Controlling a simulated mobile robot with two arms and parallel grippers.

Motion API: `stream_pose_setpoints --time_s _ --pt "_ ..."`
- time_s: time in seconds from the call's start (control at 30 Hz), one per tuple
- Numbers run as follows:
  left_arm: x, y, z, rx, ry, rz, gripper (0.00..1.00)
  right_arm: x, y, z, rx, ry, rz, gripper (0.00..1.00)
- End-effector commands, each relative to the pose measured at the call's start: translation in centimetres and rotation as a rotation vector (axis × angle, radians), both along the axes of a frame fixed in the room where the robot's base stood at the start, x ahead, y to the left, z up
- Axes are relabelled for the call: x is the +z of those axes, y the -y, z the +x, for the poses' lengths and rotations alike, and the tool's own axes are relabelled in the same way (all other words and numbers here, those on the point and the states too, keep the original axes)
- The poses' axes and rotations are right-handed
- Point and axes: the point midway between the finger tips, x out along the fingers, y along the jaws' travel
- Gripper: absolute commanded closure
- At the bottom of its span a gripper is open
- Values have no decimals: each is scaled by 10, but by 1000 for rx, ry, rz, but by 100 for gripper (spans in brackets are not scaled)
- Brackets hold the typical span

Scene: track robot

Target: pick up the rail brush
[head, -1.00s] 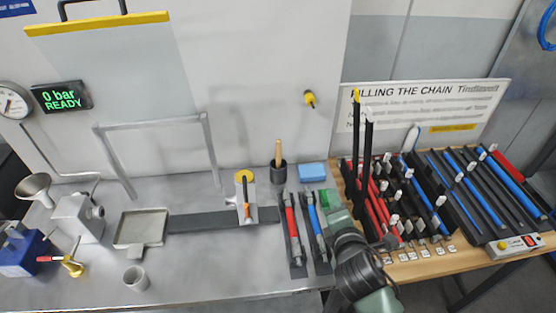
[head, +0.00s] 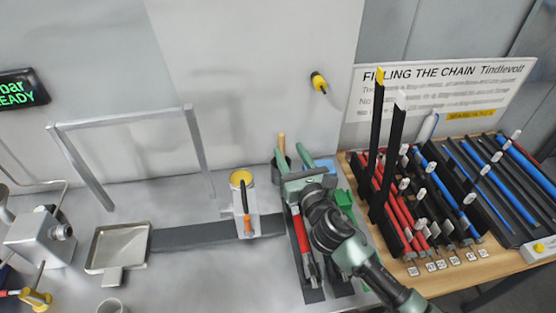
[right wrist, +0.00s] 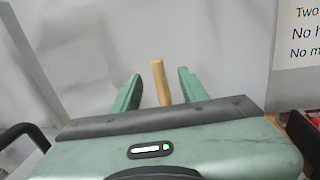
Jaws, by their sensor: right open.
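The rail brush shows as a wooden handle (head: 281,143) standing upright in a dark cup (head: 290,166) at the back of the steel bench. Its lower end and bristles are hidden in the cup. My right gripper (head: 293,160) is open, its fingers reaching toward the cup and partly covering it. In the right wrist view the handle (right wrist: 160,82) stands between the two green fingers, with a visible gap on each side. I cannot tell how far beyond the fingertips it is. My left gripper is not in view.
A yellow-topped fixture (head: 243,200) stands left of the cup. A blue block (head: 326,164) is just right of my gripper. Red tool (head: 301,232) lies below my wrist. Tall black posts (head: 389,150) and racks of red and blue rods stand to the right on a wooden table (head: 423,280).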

Motion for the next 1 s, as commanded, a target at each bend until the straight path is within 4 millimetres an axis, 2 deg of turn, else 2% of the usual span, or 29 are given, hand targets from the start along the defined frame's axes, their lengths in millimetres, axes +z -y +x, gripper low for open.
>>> stream_pose_setpoints --time_s 0.03,0.17,0.47,0.7,1.0 --pt "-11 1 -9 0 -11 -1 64 -10 0 0 0 2 -2 56" --pt "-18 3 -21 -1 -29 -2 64 -16 -1 3 0 3 -1 56" --pt "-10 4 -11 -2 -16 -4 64 -10 -13 33 0 1 0 56" --pt "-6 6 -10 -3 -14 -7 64 -8 -26 66 -1 1 0 56" --pt "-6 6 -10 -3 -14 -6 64 -8 -29 73 0 1 -1 56"
